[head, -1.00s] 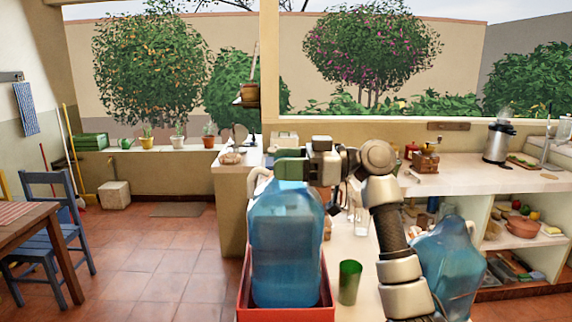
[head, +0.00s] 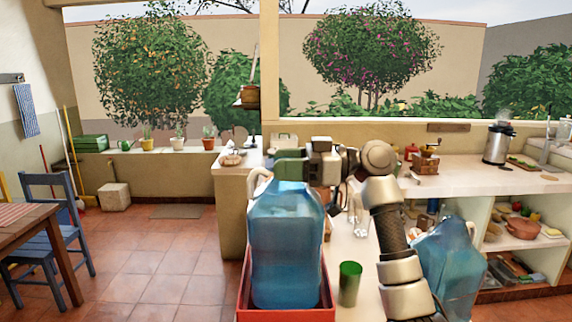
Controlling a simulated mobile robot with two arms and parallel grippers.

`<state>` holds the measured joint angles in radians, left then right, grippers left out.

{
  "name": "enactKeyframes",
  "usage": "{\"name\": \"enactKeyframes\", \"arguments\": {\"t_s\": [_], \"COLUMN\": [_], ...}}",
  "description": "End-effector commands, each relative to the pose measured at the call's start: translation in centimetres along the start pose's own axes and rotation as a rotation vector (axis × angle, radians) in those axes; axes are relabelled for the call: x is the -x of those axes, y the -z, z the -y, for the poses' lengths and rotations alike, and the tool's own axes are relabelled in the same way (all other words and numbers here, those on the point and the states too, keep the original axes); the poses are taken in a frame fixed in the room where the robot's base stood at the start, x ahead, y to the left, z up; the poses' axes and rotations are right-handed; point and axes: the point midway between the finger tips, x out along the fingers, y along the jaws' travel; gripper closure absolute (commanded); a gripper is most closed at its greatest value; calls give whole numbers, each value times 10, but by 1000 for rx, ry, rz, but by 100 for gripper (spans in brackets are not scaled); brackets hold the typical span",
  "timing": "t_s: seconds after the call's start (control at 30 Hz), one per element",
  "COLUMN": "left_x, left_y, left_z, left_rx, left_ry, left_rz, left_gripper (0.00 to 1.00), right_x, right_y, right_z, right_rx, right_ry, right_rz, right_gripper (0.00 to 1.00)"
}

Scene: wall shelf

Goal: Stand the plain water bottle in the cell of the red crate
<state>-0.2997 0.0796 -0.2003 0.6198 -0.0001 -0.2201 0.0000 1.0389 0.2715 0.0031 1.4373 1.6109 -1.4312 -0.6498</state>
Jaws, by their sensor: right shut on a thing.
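A large translucent blue water bottle (head: 287,245) with a pale handle stands upright inside the red crate (head: 285,315), whose walls show around its lower part. Its base is hidden by the crate's front wall. My right gripper (head: 291,170) is at the top of this bottle, shut on it; the fingertips are mostly hidden behind the bottle's top. A second similar blue bottle (head: 452,265) stands to the right, partly behind my right arm. I cannot make out markings on either bottle. My left gripper is not in view.
A green cup (head: 350,283) stands close to the right of the crate on the pale counter. Clear glasses (head: 360,222) stand farther back. My right arm spans the counter between the two bottles. Open tiled floor lies to the left.

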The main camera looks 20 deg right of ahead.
Motion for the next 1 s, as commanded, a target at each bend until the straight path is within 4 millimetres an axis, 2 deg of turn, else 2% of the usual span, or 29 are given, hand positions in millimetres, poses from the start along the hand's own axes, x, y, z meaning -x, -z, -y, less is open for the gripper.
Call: {"name": "enactKeyframes", "arguments": {"t_s": [0.43, 1.0], "left_x": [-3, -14], "left_y": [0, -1], "left_z": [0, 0], "left_rx": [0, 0], "left_ry": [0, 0], "left_rz": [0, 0], "left_gripper": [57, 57], "right_x": [0, 0], "right_y": [0, -14], "right_z": [0, 0], "right_rx": [1, 1], "right_ry": [0, 0], "right_rz": [-1, -1], "right_gripper": [94, 94]}}
